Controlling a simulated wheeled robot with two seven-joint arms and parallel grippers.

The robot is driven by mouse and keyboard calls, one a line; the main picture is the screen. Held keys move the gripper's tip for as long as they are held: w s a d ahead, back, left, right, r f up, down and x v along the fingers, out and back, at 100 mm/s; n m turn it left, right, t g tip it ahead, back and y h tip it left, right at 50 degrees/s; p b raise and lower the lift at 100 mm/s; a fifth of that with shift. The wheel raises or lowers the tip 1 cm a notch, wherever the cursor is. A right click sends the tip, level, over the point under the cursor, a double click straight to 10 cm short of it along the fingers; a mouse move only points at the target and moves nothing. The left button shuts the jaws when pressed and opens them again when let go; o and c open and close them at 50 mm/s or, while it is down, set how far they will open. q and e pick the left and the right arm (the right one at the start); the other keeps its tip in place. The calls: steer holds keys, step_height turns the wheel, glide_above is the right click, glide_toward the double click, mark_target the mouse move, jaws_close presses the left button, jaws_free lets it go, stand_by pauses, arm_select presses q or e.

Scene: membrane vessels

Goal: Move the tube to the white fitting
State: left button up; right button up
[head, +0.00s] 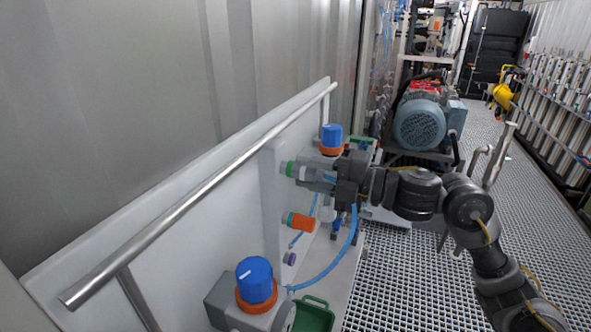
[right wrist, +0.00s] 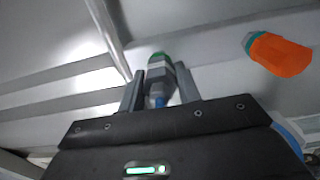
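My right gripper (head: 312,178) reaches in from the right at the white panel. Its fingers (right wrist: 160,85) stand apart on either side of a grey fitting with a green ring (right wrist: 160,65). The green end of this fitting also shows in the head view (head: 288,168). A bit of blue tube (right wrist: 159,102) shows between the fingers, below the fitting. In the head view the blue tube (head: 335,262) curves from the lower valve up to my gripper. A whitish fitting (head: 327,214) sits just below the gripper, partly hidden. My left gripper is out of view.
An orange fitting with a green ring (head: 301,222) is below the gripper, and a purple ring (head: 290,258) lower still. Blue-capped valves stand near (head: 254,280) and far (head: 331,138). A metal rail (head: 205,195) runs along the panel. The grated floor (head: 400,275) is open at right.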

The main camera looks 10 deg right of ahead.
mark_target(323, 176)
jaws_close()
steer(key=shift+d, duration=0.1)
steer(key=shift+v, duration=1.15)
steer(key=shift+s, duration=0.1)
steer(key=shift+v, duration=1.7)
